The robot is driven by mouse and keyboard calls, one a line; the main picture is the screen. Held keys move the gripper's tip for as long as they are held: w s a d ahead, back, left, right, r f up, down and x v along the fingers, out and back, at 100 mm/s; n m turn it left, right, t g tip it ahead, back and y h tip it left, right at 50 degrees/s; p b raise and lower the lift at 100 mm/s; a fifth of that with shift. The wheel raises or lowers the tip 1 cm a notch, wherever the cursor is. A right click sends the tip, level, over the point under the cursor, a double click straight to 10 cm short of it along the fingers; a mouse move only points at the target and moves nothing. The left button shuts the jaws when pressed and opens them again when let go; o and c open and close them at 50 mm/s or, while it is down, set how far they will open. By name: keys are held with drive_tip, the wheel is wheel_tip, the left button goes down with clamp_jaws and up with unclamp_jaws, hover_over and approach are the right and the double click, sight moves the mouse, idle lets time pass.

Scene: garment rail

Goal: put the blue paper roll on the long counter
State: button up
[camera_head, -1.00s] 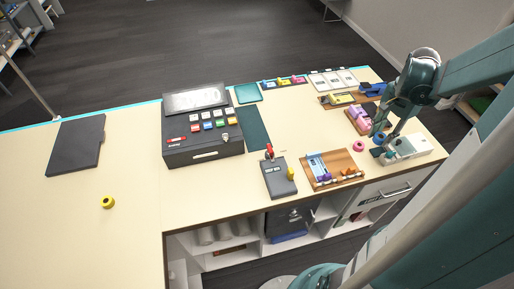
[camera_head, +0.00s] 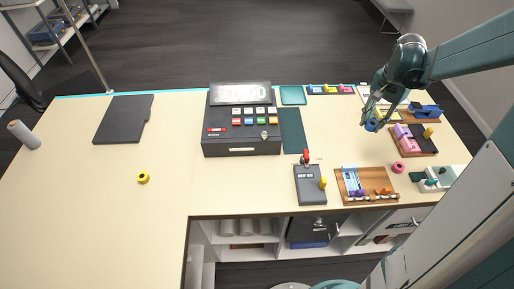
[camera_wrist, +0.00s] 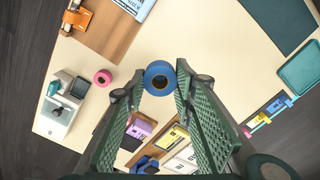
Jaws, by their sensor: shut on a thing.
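The blue paper roll (camera_wrist: 160,77) is between the two green fingertips of my gripper (camera_wrist: 158,88) in the wrist view. My gripper is shut on it. In the head view the roll (camera_head: 372,125) hangs from my gripper (camera_head: 371,112) over the right part of the long counter (camera_head: 170,195). The counter is pale cream, and its surface below the roll looks clear. I cannot tell exactly how high the roll is above it.
A pink roll (camera_head: 398,167) and a white device (camera_head: 440,177) lie to the right. A wooden tray (camera_head: 367,197), a grey lever box (camera_head: 310,186) and a cash register (camera_head: 241,125) stand to the left. A yellow roll (camera_head: 143,178) sits on the open left counter.

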drive_tip(key=w+a+n, duration=0.3)
drive_tip(key=w+a, duration=0.2)
drive_tip(key=a, duration=1)
drive_tip(key=w+a+n, duration=0.3)
drive_tip(key=w+a, duration=0.2)
drive_tip(key=a, duration=1)
drive_tip(key=w+a+n, duration=0.3)
drive_tip(key=w+a, duration=0.3)
drive_tip(key=a, duration=0.8)
drive_tip(key=shift+w+a+r, duration=0.1)
drive_tip(key=shift+a+r, duration=0.25)
drive_tip(key=shift+a, duration=0.05)
drive_tip(key=s+a+n, duration=0.2)
drive_tip(key=s+a, duration=0.1)
drive_tip(key=a, duration=0.8)
drive_tip(key=s+a+n, duration=0.2)
drive_tip(key=a, duration=0.9)
drive_tip(key=s+a+n, duration=0.2)
drive_tip(key=s+a, duration=0.1)
drive_tip(key=a, duration=0.9)
drive_tip(key=s+a+f+n+p, duration=0.15)
drive_tip(key=s+a+n, duration=0.55)
drive_tip(key=s+a, duration=2.8)
wheel_tip(320, 180, down, 6)
drive_tip(key=w+a, duration=0.1)
drive_tip(key=w, duration=0.1)
drive_tip(key=shift+a+r, duration=0.2)
